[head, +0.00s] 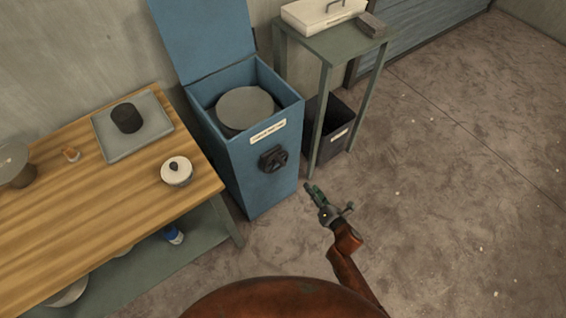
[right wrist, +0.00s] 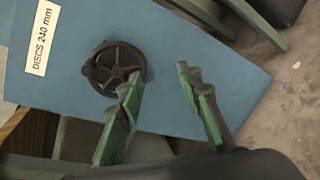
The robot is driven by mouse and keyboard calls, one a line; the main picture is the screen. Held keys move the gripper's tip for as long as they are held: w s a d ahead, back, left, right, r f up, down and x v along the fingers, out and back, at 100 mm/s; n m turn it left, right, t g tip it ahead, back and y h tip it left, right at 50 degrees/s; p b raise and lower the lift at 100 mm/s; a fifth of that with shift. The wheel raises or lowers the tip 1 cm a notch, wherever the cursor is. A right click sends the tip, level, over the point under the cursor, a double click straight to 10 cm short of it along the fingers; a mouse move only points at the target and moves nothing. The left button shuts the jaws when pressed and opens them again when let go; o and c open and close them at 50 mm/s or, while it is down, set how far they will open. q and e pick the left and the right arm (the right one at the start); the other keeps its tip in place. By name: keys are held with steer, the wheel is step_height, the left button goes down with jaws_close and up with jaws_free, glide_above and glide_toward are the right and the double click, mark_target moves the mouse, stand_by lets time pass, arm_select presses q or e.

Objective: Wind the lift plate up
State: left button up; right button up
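A blue box cabinet (head: 257,180) stands with its lid open. Inside its top a round grey lift plate (head: 245,107) shows, a little below the rim. A dark spoked handwheel (head: 273,158) is on the cabinet's front, under a white label (head: 268,131). My right gripper (head: 312,189) is in front of the cabinet, to the right of and below the wheel. Its green fingers (right wrist: 158,85) are spread and empty. My left gripper is in neither view.
A wooden workbench (head: 105,195) at left holds a grey tray with a dark cylinder (head: 127,118) and a white lidded pot (head: 176,171). A green side table (head: 340,42) stands right of the cabinet, a dark bin (head: 336,128) beneath it. The floor at right is clear.

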mark_target(281, 162)
steer(key=w+a+r+n+y+b, duration=0.1)
steer(key=w+a+r+n+b, duration=0.1)
steer(key=a+n, duration=0.1)
steer(key=w+a+r+n+y+b, duration=0.1)
steer(key=w+a+r+n+b, duration=0.1)
steer(key=a, duration=0.3)
steer(key=w+a+r+n+t+y+b, duration=0.1)
steer(key=w+a+r+n+y+b, duration=0.1)
steer(key=w+a+r+n, duration=0.1)
steer(key=shift+w+a+r+n, duration=0.2)
steer(key=shift+a+r+n, duration=0.1)
steer(key=shift+a+n, duration=0.15)
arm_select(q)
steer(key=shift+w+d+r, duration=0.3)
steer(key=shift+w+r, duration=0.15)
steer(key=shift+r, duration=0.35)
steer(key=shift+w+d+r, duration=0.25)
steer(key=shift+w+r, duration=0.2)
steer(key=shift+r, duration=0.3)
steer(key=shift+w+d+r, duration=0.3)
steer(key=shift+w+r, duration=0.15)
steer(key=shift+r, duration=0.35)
arm_select(e)
steer(key=shift+x, duration=0.8)
steer(key=shift+r, duration=0.1)
steer(key=shift+c, duration=0.2)
jaws_close()
